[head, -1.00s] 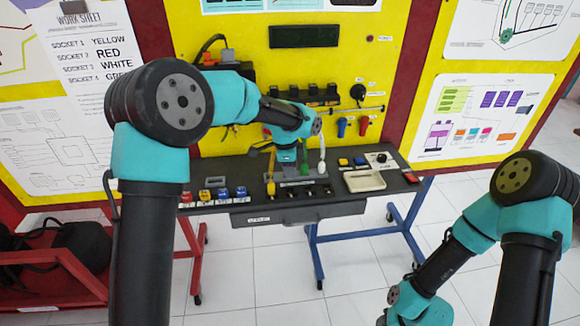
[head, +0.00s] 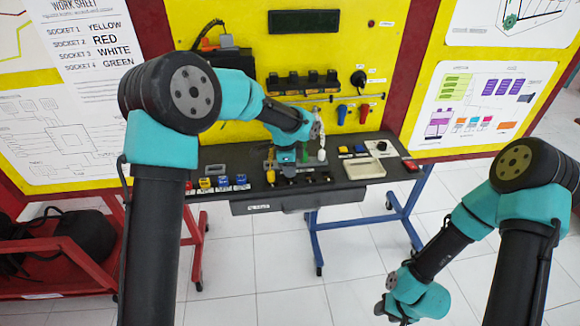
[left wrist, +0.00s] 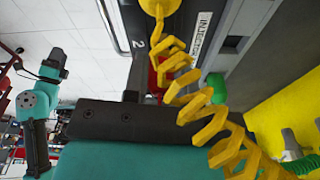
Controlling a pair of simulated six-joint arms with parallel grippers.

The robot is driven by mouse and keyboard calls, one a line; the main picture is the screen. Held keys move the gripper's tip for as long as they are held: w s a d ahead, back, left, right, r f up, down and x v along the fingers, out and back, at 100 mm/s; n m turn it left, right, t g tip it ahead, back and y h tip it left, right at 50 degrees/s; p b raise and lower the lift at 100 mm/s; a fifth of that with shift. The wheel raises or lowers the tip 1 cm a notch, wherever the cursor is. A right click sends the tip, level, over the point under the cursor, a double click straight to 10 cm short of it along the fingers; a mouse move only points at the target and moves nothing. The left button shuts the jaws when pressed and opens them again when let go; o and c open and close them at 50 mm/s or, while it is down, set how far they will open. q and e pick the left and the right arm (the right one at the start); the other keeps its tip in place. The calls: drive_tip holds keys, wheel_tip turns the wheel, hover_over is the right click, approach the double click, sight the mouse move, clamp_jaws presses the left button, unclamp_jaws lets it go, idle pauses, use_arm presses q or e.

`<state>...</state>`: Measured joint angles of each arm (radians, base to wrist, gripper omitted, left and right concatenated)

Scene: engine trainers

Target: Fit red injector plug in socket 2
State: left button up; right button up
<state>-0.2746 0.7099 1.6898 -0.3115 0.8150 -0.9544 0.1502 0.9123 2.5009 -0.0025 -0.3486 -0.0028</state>
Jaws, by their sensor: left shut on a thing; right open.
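My left gripper (head: 286,163) is over the injector rail on the bench and is shut on the red injector plug. Only a little red (left wrist: 160,78) shows in the left wrist view, behind the yellow coiled cord (left wrist: 205,105) and beside a dark finger. The label for socket 2 (left wrist: 138,43) is close to it. The plug's tip and the socket mouth are hidden, so I cannot tell whether they touch. The yellow plug (head: 271,176) stands left of the gripper, the white plug (head: 321,155) right. My right gripper (head: 392,314) is open and empty, low at the right.
A green plug (left wrist: 216,86) stands close beside the red one in the left wrist view. Coloured switches (head: 222,182) line the bench's front left. A pale tray (head: 362,167) sits at its right. The work sheet (head: 90,45) pairs socket 2 with red.

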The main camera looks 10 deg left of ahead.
use_arm(q)
drive_tip(key=shift+f, duration=0.9)
idle(1.0)
drive_tip(key=o, duration=0.7)
drive_tip(key=shift+c, duration=0.2)
drive_tip(key=shift+r, duration=0.1)
drive_tip(key=shift+a+r, duration=0.15)
drive_tip(key=shift+r, duration=1.2)
drive_tip(key=shift+a+r, duration=0.1)
drive_tip(key=shift+r, duration=1.2)
drive_tip(key=shift+r, duration=0.1)
drive_tip(key=shift+r, duration=1)
